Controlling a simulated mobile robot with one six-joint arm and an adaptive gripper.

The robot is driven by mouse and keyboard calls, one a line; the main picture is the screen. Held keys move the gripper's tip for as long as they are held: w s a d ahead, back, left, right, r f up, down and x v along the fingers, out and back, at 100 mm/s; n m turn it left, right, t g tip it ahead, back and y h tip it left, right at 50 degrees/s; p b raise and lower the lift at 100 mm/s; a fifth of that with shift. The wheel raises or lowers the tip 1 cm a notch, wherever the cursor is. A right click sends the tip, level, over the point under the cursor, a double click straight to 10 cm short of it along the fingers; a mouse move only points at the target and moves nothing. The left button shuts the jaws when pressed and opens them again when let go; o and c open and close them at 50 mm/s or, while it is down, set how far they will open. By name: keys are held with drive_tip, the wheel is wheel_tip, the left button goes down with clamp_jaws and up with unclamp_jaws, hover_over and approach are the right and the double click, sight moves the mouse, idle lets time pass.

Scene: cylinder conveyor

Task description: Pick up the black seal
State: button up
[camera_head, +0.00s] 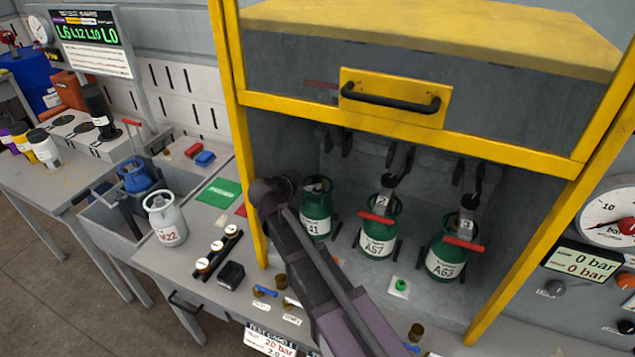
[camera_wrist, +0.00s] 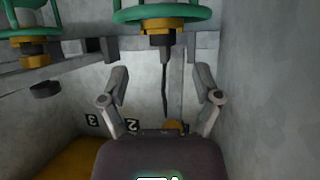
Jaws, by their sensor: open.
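I cannot clearly pick out the black seal in either view. My gripper (camera_head: 290,182) is inside the yellow-framed cabinet, at the left green cylinder (camera_head: 316,212), and partly covers it. In the wrist view my gripper (camera_wrist: 160,98) has its two fingers spread wide apart with nothing held between them. A brass valve (camera_wrist: 162,28) under a green collar (camera_wrist: 160,13) shows upside down at the top, with a thin dark strip (camera_wrist: 165,85) reaching from it between the fingers. A dark round piece (camera_wrist: 45,90) shows left of the fingers.
Green cylinders A57 (camera_head: 379,236) and A63 (camera_head: 446,255) stand to the right under dark hanging clamps, with red handles across them. The cabinet's yellow frame (camera_head: 238,120) is close left of my arm. Small fittings and a black box (camera_head: 231,274) lie on the front counter.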

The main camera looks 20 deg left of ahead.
sight(316, 178)
drive_tip(key=shift+b+x, duration=1.1)
drive_tip(key=shift+x, duration=1.5)
drive_tip(key=shift+w+a, duration=0.1)
drive_tip(key=shift+a, duration=0.05)
drive_tip(key=c, duration=0.8)
